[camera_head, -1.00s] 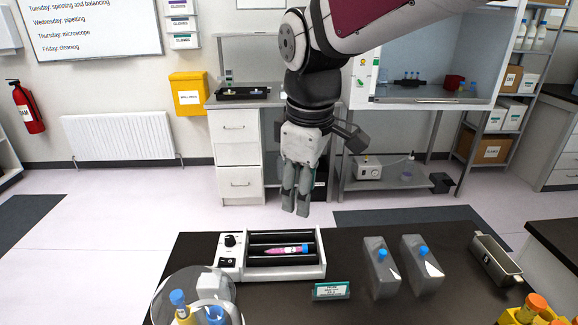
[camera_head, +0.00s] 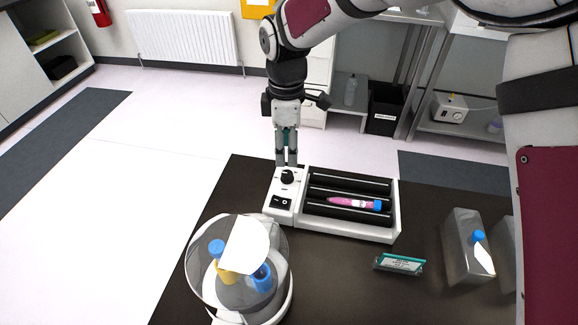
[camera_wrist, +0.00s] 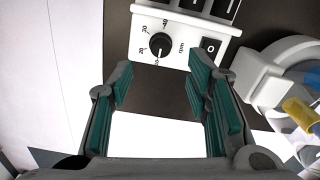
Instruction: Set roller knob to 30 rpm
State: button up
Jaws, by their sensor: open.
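The roller mixer (camera_head: 352,232) is a white box at the dark table's back left, with black rollers carrying a pink tube with a blue cap (camera_head: 355,203). Its black roller knob (camera_head: 287,177) is on the left panel. In the wrist view the knob (camera_wrist: 161,46) has a dial marked with numbers including 20, 30 and 40 and "rpm"; its white pointer is toward the bottom of the picture. My gripper (camera_head: 286,163) points down just behind the knob in the head view. In the wrist view its green-padded fingers (camera_wrist: 160,92) are apart and empty, short of the knob.
A black rocker switch (camera_head: 282,202) is beside the knob. A round centrifuge (camera_head: 283,296) with an open clear lid stands in front.

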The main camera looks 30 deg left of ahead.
aim_at(287, 173)
notch_tip(287, 173, down, 8)
jog(key=shift+f, duration=0.1)
dwell(0.4)
grip_shut()
